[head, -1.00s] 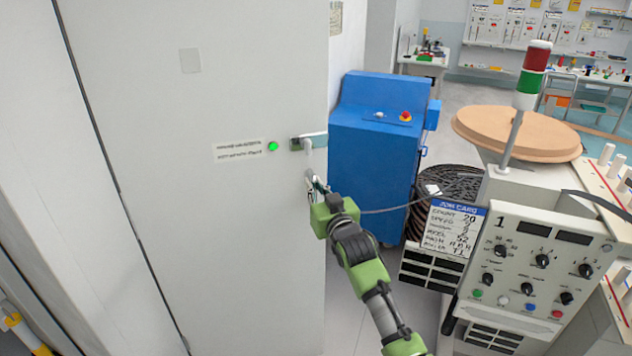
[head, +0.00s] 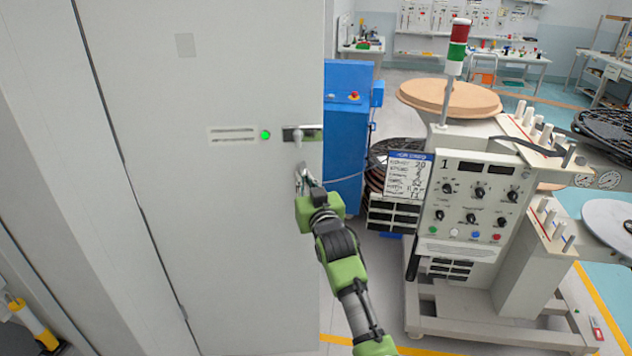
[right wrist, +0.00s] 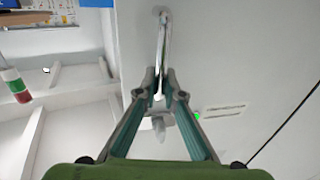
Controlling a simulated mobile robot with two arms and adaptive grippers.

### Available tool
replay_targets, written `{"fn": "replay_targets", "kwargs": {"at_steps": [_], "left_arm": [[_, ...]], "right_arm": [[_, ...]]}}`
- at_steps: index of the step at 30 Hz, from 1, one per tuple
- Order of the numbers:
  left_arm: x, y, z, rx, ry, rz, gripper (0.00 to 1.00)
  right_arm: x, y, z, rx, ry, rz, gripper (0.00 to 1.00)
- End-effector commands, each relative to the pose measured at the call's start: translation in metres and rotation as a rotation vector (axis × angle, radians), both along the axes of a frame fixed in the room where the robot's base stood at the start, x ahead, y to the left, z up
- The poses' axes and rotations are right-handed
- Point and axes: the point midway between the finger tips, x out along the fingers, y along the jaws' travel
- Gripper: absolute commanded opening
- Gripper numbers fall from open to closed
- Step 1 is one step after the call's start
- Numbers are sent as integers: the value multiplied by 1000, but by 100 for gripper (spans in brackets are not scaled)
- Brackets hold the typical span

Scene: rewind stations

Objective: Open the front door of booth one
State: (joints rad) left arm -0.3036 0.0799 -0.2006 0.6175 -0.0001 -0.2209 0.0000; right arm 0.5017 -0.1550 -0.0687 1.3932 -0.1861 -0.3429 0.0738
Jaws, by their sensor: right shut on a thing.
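The tall pale grey door (head: 235,230) of the booth fills the left half of the head view. It has a label and a lit green lamp (head: 265,134). A lever handle (head: 299,137) sits near its right edge, above my right gripper (head: 301,180). In the right wrist view, my right gripper (right wrist: 160,82) is shut on a slim metal pull bar (right wrist: 163,38) on the door. The lever (right wrist: 160,122) shows behind the fingers there. I cannot tell how far the door stands from its frame. My left gripper is not in view.
A blue cabinet (head: 346,130) stands behind the door's right edge, partly hidden. A control machine marked 1 (head: 470,205) with a signal tower (head: 457,45) stands close on the right. Floor shows between the machine and the door. A yellow item (head: 32,320) is at lower left.

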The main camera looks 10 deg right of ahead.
Motion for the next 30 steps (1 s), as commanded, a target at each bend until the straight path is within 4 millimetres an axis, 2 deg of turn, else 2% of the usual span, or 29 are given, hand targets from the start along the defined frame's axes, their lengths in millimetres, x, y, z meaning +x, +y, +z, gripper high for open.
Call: {"fn": "replay_targets", "kwargs": {"at_steps": [3, 16, 17, 18, 30], "left_arm": [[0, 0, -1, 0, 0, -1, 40], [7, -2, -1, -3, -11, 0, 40], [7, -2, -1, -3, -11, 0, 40], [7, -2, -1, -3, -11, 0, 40], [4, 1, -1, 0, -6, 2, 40]], "right_arm": [[3, 6, 7, 1, -13, -1, 0], [3, 7, 7, 0, -14, -1, 0], [3, 7, 7, 0, -14, -1, 16], [3, 7, 7, 0, -13, -1, 25], [0, 8, 4, 1, -8, 0, 25]]}}
